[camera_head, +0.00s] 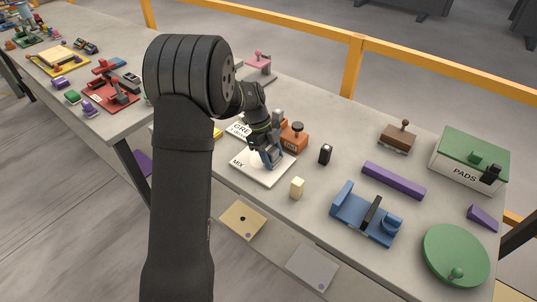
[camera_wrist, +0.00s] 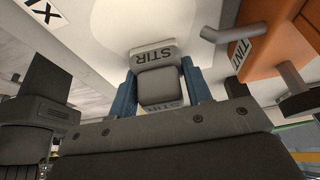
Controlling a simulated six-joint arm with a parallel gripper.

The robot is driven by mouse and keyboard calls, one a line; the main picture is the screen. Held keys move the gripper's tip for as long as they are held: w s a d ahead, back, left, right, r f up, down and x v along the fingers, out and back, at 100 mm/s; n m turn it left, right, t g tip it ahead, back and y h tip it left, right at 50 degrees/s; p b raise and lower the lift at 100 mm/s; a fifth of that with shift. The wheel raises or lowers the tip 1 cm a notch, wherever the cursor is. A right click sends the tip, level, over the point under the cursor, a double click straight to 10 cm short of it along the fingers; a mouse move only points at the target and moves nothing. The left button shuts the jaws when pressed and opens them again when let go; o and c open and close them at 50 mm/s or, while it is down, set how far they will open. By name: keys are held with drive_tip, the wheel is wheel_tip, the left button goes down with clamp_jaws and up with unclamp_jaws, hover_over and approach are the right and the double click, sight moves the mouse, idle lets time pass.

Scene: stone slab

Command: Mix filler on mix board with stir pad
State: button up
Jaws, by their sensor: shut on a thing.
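The white mix board (camera_head: 270,178), marked MIX, lies on the grey slab; its label side also shows in the wrist view (camera_wrist: 76,45). My gripper (camera_head: 270,160) is low over the board, pointing down. In the wrist view, its blue fingers (camera_wrist: 160,88) are shut on the grey stir pad (camera_wrist: 153,54), marked STIR. A pale rounded patch, apparently the filler (camera_head: 256,158), shows on the board beside the fingers. The pad's underside is hidden, so I cannot tell whether it touches the filler or the board.
An orange TINT dispenser (camera_head: 294,137) stands close behind the board, and is near my fingers in the wrist view (camera_wrist: 262,50). A small black block (camera_head: 325,154) and a cream block (camera_head: 297,187) stand nearby. A blue fixture (camera_head: 366,215) is to the right.

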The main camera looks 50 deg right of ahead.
sight(256, 154)
drive_tip(key=shift+w+r, duration=0.15)
drive_tip(key=shift+w, duration=3.3)
drive_tip(key=shift+s+d+f, duration=0.15)
drive_tip(key=shift+s+d, duration=0.05)
drive_tip(key=shift+s, duration=1)
drive_tip(key=shift+s+d+f, duration=0.1)
drive_tip(key=shift+s+d, duration=0.1)
drive_tip(key=shift+s, duration=0.95)
drive_tip(key=shift+s+d+f, duration=0.15)
drive_tip(key=shift+s+d, duration=0.05)
drive_tip(key=shift+s, duration=1)
drive_tip(key=shift+w, duration=1.55)
drive_tip(key=shift+c, duration=0.4)
drive_tip(key=shift+w+r, duration=0.2)
drive_tip(key=shift+w, duration=0.8)
drive_tip(key=shift+w+r, duration=0.2)
drive_tip(key=shift+w, duration=0.8)
drive_tip(key=shift+w+r, duration=0.2)
drive_tip(key=shift+r, duration=2.4)
drive_tip(key=shift+s+r, duration=0.15)
drive_tip(key=shift+r, duration=0.2)
